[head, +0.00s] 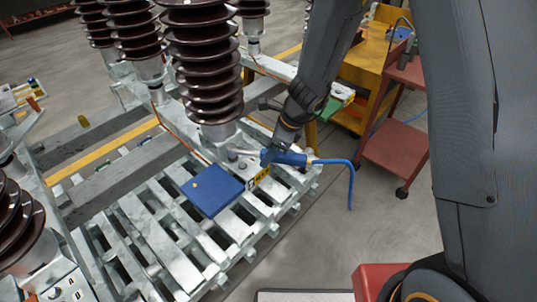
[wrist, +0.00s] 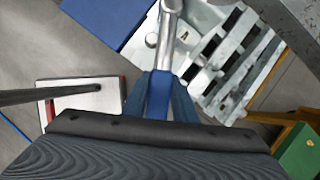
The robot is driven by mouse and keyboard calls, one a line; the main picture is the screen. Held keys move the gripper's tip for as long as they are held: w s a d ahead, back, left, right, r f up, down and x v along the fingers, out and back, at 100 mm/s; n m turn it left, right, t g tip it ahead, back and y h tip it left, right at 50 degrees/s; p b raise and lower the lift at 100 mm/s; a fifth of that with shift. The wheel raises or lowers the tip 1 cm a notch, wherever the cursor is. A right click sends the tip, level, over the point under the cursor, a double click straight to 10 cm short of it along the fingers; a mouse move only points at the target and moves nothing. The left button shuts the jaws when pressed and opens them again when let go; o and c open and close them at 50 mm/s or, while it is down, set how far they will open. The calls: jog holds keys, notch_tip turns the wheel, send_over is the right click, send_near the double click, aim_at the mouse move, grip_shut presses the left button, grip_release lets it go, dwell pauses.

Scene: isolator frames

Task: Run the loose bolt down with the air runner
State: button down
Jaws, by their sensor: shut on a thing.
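My gripper (head: 279,150) is shut on the blue body of the air runner (head: 294,159). The runner lies roughly level, with its silver head pointing left towards the foot of the large brown insulator (head: 203,60). A blue hose hangs from its right end. In the wrist view the runner (wrist: 160,95) runs up the middle from the gripper, its silver head at the top. A small bolt head (head: 242,166) seems to show on the plate just below the runner's head. I cannot tell whether it is the loose one, or whether the runner touches it.
A blue flat tray or mat (head: 212,192) lies on the slatted metal frame (head: 150,232), left of the runner. More ribbed insulators stand behind and at the left. A yellow bench (head: 365,62) and a red cart (head: 395,145) stand at the right.

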dwell(0.4)
jog(key=shift+r+p, duration=3.5)
jog(key=shift+p, duration=0.25)
